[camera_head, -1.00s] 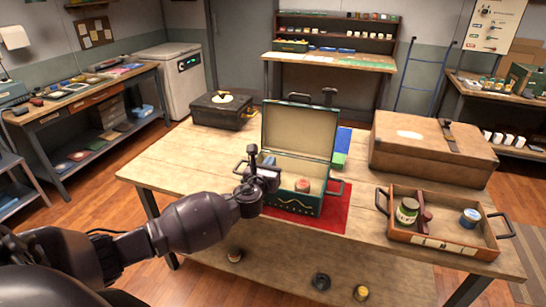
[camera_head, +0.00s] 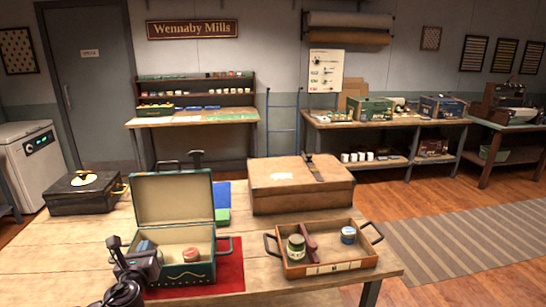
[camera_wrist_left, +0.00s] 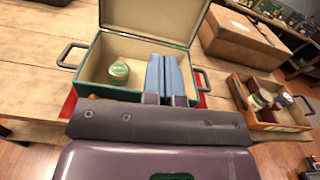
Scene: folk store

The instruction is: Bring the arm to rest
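My left gripper (camera_head: 138,266) is at the front left corner of the open green case (camera_head: 178,200), low in the head view. In the left wrist view its two short fingertips (camera_wrist_left: 166,99) stand a little apart with nothing clearly held between them. Beyond them, blue pieces (camera_wrist_left: 163,72) and a round green-lidded tin (camera_wrist_left: 119,72) are in the case. The head view shows a tin (camera_head: 191,255) inside it too. Whether the gripper touches the case rim cannot be told. My right gripper is not in view.
The case stands on a red mat (camera_head: 229,273) on the wooden table (camera_head: 40,250). A wooden tray (camera_head: 328,268) with tins, a closed brown case (camera_head: 300,187) and a black case (camera_head: 84,193) are also there. Striped rug (camera_head: 470,238) and open floor lie right.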

